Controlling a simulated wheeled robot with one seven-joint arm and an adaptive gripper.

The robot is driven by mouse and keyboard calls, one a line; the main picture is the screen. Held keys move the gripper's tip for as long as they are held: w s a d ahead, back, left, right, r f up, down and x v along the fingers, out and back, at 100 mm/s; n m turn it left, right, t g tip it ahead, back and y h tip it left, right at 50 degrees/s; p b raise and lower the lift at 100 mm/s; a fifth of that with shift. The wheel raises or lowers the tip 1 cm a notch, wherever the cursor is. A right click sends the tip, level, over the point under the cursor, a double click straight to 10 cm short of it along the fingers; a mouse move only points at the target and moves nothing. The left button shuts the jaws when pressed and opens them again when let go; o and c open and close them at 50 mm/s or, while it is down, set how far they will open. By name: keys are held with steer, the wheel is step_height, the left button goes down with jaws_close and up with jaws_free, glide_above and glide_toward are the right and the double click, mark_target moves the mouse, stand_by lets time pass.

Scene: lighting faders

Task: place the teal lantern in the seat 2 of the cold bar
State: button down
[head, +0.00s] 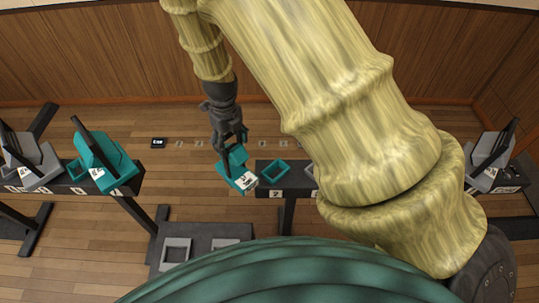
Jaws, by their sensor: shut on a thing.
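My gripper (231,148), dark grey, points down and is shut on a small teal lantern (233,171) with a white label on its lower front. The lantern is tilted and appears just left of the dark middle bar (262,184). An empty teal square seat (275,173) is on that bar, right of the lantern, with a small white label below it that looks like a 2. A grey seat (311,170) beside it is partly hidden by my arm. I cannot tell from the labels which bar is the cold bar, or the lantern's exact height.
A left bar (128,187) carries a large teal fixture (105,168) and a grey one (32,160). A grey platform (200,238) with square frames lies below. A small black display (158,143) is behind.

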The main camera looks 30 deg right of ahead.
steer(key=shift+w+d+f+b, duration=0.1)
steer(key=shift+d+b, duration=0.35)
steer(key=shift+d, duration=0.1)
steer(key=s+d+f+b, duration=0.1)
steer(key=d+f+b, duration=0.1)
steer(key=d+b, duration=0.3)
steer(key=s+d+f+b, duration=0.1)
steer(key=d+f+b, duration=0.1)
steer(key=d+b, duration=0.3)
steer(key=d, duration=0.4)
steer(key=shift+s+d+f+b, duration=0.25)
steer(key=shift+d+b, duration=0.05)
steer(key=shift+c, duration=1.2)
jaws_free()
step_height(320, 180, up, 12)
steer(key=b, duration=0.2)
